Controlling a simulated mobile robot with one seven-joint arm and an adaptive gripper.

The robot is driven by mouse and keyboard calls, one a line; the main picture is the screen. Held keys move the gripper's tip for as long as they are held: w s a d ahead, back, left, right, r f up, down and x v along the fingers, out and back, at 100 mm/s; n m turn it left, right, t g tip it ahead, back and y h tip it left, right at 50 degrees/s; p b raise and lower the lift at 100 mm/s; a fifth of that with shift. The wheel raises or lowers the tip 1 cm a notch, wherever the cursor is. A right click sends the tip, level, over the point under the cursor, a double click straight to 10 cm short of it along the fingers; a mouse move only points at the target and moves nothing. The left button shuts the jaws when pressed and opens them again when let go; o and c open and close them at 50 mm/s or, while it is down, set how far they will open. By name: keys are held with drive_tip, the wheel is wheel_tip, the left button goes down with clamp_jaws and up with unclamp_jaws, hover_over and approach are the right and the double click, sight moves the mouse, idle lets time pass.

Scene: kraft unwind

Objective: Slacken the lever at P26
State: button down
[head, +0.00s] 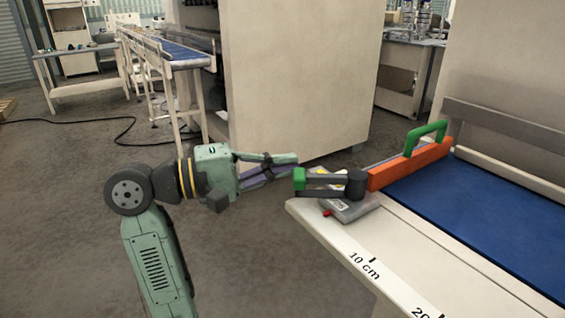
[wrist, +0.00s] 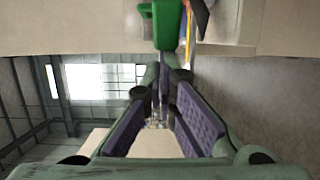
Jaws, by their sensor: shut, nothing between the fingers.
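A lever (head: 325,188) with dark grey arms and a green end block (head: 299,179) sits at the near-left corner of the table, joined to a dark round pivot (head: 356,184). A grey plate with small labels lies under it; I cannot read P26 on it. My gripper (head: 293,162) is shut and empty, its fingertips just above and left of the green block in the head view. In the wrist view the green block (wrist: 170,24) shows just beyond the fingertips (wrist: 161,68). Whether they touch it I cannot tell.
An orange bar (head: 408,165) with a green handle (head: 427,138) runs along the table edge beside the blue surface (head: 480,215). The pale front edge (head: 345,240) carries centimetre marks. A large beige cabinet (head: 300,80) stands behind.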

drive_tip(key=s+b, duration=0.1)
drive_tip(key=s+n+t+b, duration=0.1)
drive_tip(key=b, duration=0.1)
drive_tip(key=s+t+y+b, duration=0.1)
drive_tip(key=shift+s+a+b, duration=0.1)
drive_tip(key=shift+a+b, duration=0.2)
